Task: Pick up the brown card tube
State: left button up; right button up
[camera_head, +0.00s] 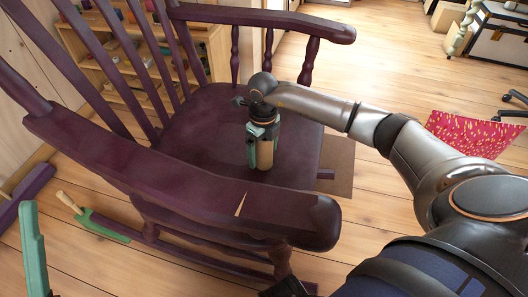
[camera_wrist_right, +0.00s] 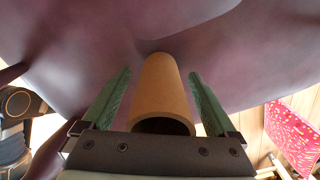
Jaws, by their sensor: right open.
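The brown card tube (camera_head: 265,159) stands upright on the seat of the dark purple rocking chair (camera_head: 200,120). My right gripper (camera_head: 264,150) comes down over it from above, with its green fingers on either side of the tube. In the right wrist view the tube (camera_wrist_right: 160,88) lies between the two open fingers of the right gripper (camera_wrist_right: 160,90), with a visible gap on each side. The tube's near, open end faces the palm. In the head view the gripper hides much of the tube's upper part.
The chair's armrests (camera_head: 265,20) and slatted back rise around the seat. A wooden shelf (camera_head: 215,50) with coloured items stands behind. A red patterned piece (camera_head: 460,130) is at the right. A green object with a wooden handle (camera_head: 100,227) lies at the left.

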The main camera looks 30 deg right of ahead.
jog(key=shift+c, duration=0.3)
jog(key=shift+r, duration=0.1)
jog(key=c, duration=1.4)
